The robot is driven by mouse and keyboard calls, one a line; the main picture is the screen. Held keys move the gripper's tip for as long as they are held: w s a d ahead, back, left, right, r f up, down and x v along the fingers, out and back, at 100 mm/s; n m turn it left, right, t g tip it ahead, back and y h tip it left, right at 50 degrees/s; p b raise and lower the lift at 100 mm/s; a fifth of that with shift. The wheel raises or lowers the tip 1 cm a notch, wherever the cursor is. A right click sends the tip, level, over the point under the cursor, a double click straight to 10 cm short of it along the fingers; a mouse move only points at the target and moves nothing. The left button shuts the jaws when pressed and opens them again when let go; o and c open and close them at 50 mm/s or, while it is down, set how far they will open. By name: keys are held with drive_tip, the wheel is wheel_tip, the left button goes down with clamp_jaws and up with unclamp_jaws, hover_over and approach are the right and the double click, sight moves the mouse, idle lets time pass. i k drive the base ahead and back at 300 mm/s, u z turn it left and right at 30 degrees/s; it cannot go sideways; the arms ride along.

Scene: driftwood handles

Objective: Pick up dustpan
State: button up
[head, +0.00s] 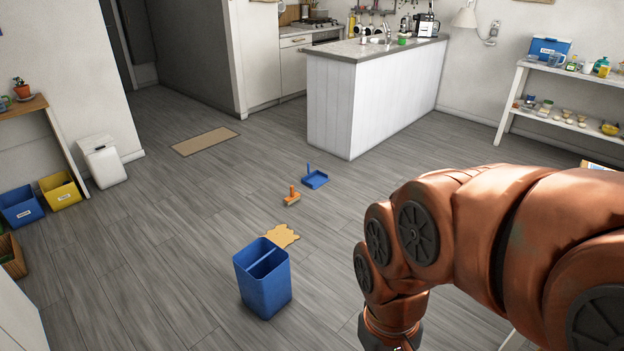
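A blue dustpan (317,180) lies on the grey plank floor near the middle of the view, in front of the white kitchen island. Its short handle stands up at its left side. A brush with an orange handle (292,196) sits on the floor just in front of it, to the left. My arm reaches in from the right and bends down at the lower right, well nearer to me than the dustpan. My gripper is below the bottom edge of the picture, so its fingers do not show.
A blue bucket (262,283) stands on the floor in front, beside a yellowish spill or cloth (282,236). The kitchen island (335,110) stands behind the dustpan. A beige mat (205,141) lies at the back left. Floor left of the dustpan is clear.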

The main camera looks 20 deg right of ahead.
sight(315, 178)
drive_tip(key=u, duration=0.95)
drive_tip(key=i, duration=4.6)
drive_tip(key=z, duration=2.25)
drive_tip(key=i, duration=2.55)
